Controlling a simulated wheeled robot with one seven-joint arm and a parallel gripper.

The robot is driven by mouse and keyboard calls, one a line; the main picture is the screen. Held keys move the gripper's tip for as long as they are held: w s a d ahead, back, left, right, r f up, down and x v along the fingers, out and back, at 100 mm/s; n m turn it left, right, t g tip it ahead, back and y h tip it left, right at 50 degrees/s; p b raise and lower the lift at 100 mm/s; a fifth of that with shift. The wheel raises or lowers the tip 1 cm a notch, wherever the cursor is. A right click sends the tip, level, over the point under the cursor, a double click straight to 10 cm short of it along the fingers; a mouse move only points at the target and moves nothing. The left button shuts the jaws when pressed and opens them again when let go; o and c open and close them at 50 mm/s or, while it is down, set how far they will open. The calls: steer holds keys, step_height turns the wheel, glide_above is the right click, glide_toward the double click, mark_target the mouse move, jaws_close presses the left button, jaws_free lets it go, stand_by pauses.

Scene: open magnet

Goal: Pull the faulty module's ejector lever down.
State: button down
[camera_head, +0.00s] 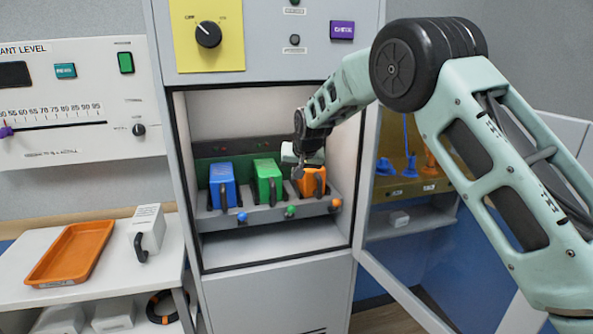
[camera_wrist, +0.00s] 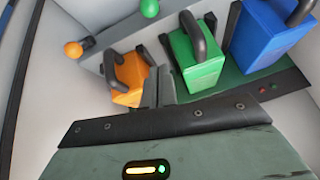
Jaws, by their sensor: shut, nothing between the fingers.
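A rack (camera_head: 262,216) in the open cabinet bay holds a blue module (camera_head: 223,182), a green module (camera_head: 267,180) and an orange module (camera_head: 314,181), each with a dark handle. Below them are lever knobs: blue (camera_head: 242,217), green (camera_head: 290,211) and orange (camera_head: 336,203). The wrist view shows the orange knob (camera_wrist: 73,49) and green knob (camera_wrist: 149,8). My gripper (camera_head: 299,172) is shut and empty, close to the orange module and partly covering it. In the wrist view its fingertips (camera_wrist: 160,86) are beside the orange module (camera_wrist: 131,80). I cannot tell which module is faulty.
The bay's side walls are close around the rack. An open door (camera_head: 400,290) stands at the right. Left of the cabinet, a table carries an orange tray (camera_head: 70,254) and a white module (camera_head: 147,232). A panel with a yellow dial plate (camera_head: 207,55) is above the bay.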

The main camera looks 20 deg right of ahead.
mark_target(291, 211)
steer(key=shift+w+a+f+p, duration=0.15)
steer(key=shift+f+p, duration=0.45)
steer(key=shift+f, duration=0.75)
steer(key=shift+w+a+f+p, duration=0.15)
steer(key=shift+f+p, duration=0.5)
steer(key=shift+f, duration=0.7)
steer(key=shift+w+a+f+p, duration=0.15)
steer(key=shift+f+p, duration=0.45)
steer(key=shift+f, duration=0.75)
steer(key=shift+s+f, duration=0.1)
steer(key=shift+s, duration=0.05)
steer(key=shift+s+t+b, duration=0.2)
steer(key=shift+t+b, duration=0.1)
steer(key=shift+b, duration=0.5)
